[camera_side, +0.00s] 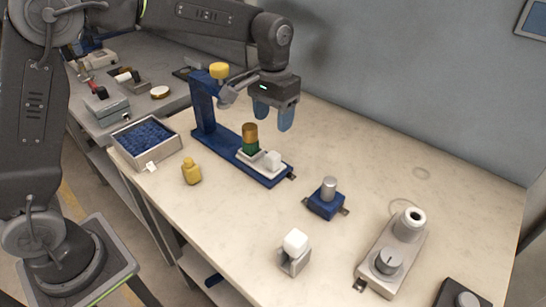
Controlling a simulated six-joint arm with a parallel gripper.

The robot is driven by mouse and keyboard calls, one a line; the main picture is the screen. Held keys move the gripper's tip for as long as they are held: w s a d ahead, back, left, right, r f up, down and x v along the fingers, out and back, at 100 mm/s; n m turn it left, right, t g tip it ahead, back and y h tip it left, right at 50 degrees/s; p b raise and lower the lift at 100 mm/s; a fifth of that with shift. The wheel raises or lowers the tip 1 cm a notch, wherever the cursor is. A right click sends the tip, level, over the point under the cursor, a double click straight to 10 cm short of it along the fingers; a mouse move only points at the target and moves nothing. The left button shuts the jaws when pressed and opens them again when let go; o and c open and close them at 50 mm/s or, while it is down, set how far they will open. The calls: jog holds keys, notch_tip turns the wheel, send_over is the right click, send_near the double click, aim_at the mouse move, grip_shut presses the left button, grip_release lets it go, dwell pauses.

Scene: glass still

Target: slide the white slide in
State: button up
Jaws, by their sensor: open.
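A blue stand (203,112) with an upright column and a long base stands on the pale table. On its base lies a flat white piece (285,168) with a white block (273,159) on its right end. I take this piece for the white slide; how far in it sits is unclear. A green and gold cylinder (250,138) stands at its left end. My gripper (273,113) hangs above the cylinder and the white block, apart from both. Its two blue fingers point down, open, with nothing between them.
A yellow bottle (191,172) stands in front of the stand, and a tray of blue bits (146,137) is at left. A white cube on a grey holder (294,252), a blue block with a metal cylinder (326,198) and a grey device (394,254) stand to the right.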

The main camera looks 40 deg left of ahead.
aim_at(272, 154)
notch_tip(272, 154, down, 12)
dwell(0.4)
jog(key=shift+c, duration=0.4)
grip_shut()
jog(key=shift+a, duration=0.15)
